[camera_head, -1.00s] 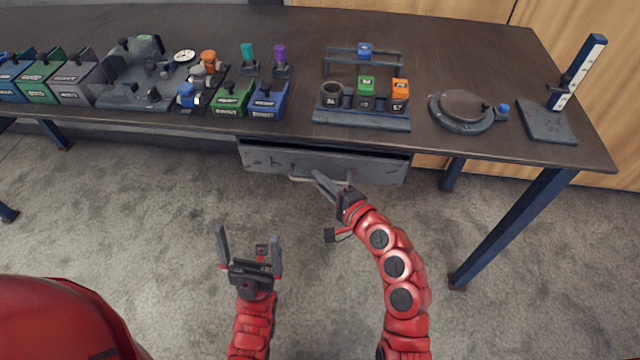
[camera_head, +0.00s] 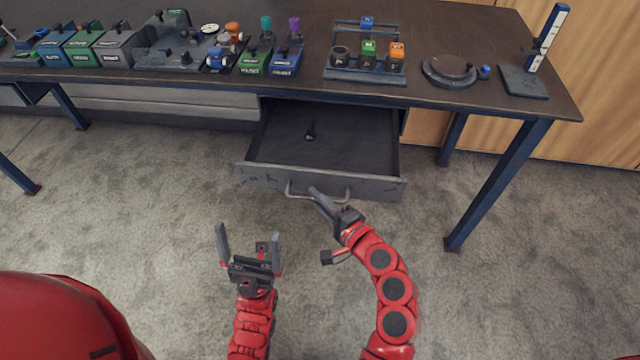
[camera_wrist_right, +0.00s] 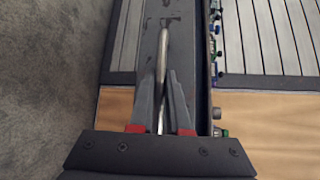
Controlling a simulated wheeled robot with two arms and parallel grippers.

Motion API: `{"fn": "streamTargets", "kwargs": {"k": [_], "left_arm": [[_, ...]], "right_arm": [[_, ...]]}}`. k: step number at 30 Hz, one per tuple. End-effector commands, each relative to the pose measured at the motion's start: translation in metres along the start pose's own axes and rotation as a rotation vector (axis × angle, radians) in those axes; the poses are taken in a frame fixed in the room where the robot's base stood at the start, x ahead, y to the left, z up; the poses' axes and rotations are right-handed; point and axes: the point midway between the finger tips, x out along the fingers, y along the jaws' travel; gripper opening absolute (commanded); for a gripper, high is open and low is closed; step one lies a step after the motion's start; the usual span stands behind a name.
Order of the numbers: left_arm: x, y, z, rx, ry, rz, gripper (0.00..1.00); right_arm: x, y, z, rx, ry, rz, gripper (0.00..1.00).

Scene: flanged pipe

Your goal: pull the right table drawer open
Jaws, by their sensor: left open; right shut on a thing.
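The right table drawer (camera_head: 330,150) is grey and stands pulled well out from under the dark table (camera_head: 290,84). A metal bar handle (camera_head: 300,194) runs across the drawer front. My right gripper (camera_head: 322,200) is shut on this handle; in the right wrist view the handle (camera_wrist_right: 162,55) passes between the two fingers (camera_wrist_right: 163,105). My left gripper (camera_head: 249,245) is open and empty, in front of the drawer and to the left, apart from it.
The tabletop carries several coloured boxes (camera_head: 84,46), a rack with small blocks (camera_head: 365,76), a round flanged piece (camera_head: 449,71) and an upright scale (camera_head: 546,38). A blue table leg (camera_head: 497,187) stands right of the drawer. The carpet below is clear.

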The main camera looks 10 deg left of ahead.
Motion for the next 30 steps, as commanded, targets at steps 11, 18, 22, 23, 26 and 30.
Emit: {"fn": "streamTargets", "kwargs": {"k": [11, 18, 22, 23, 26, 30], "left_arm": [[0.003, 0.000, -0.001, 0.000, 0.000, 0.000, 1.00], [0.003, 0.000, -0.001, 0.000, 0.000, 0.000, 1.00], [0.003, 0.000, -0.001, 0.000, 0.000, 0.000, 1.00], [0.003, 0.000, -0.001, 0.000, 0.000, 0.000, 1.00], [0.003, 0.000, -0.001, 0.000, 0.000, 0.000, 1.00], [0.003, 0.000, -0.001, 0.000, 0.000, 0.000, 1.00]], "right_arm": [[-0.015, 0.004, 0.013, -0.001, 0.004, 0.001, 0.00], [-0.014, 0.004, 0.013, -0.001, 0.003, 0.001, 0.00], [-0.014, 0.004, 0.013, -0.001, 0.003, 0.001, 0.29], [-0.014, 0.004, 0.013, -0.001, 0.002, 0.001, 0.35], [-0.014, 0.004, 0.014, -0.001, 0.002, 0.001, 0.45], [-0.014, 0.004, 0.014, -0.001, 0.001, 0.001, 0.45]]}}
